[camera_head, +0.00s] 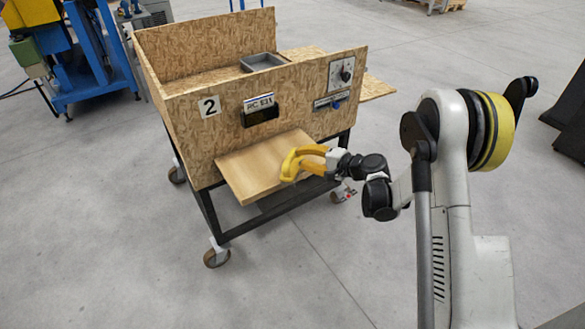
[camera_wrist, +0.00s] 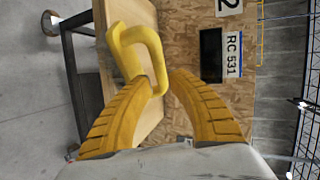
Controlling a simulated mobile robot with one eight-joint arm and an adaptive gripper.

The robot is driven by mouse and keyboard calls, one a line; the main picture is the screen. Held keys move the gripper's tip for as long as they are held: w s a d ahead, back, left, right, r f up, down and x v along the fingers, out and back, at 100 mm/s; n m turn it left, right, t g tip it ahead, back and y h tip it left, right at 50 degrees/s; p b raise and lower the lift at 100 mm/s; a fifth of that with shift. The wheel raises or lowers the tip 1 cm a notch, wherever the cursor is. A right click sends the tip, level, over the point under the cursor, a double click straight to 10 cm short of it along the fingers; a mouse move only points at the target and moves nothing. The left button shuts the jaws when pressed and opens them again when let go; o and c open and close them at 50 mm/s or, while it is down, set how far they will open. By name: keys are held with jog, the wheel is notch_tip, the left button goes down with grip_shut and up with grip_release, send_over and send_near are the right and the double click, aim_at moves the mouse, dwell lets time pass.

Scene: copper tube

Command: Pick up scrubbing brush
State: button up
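The scrubbing brush (camera_head: 293,162) is yellow with a looped handle. It is over the wooden shelf at the front of the chipboard cart; whether it rests on it is unclear. In the wrist view the brush (camera_wrist: 128,48) is just beyond my fingertips. My gripper (camera_head: 313,163) has yellow-orange fingers and comes in from the right. In the wrist view my gripper (camera_wrist: 163,80) has one fingertip on each side of the near end of the handle. The left finger overlaps it; contact on the right cannot be made out.
The chipboard cart (camera_head: 237,147) stands on wheels, with a pale wooden shelf (camera_head: 240,171) jutting from its front. A grey tray (camera_head: 263,62) sits on top. A control panel (camera_head: 342,72) is at its right. Blue machinery (camera_head: 97,88) stands back left. The floor in front is clear.

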aim_at(292, 154)
jog(key=b+x, duration=0.2)
jog(key=x, duration=0.2)
jog(key=shift+a+f, duration=0.1)
jog(key=shift+a, duration=0.35)
grip_shut()
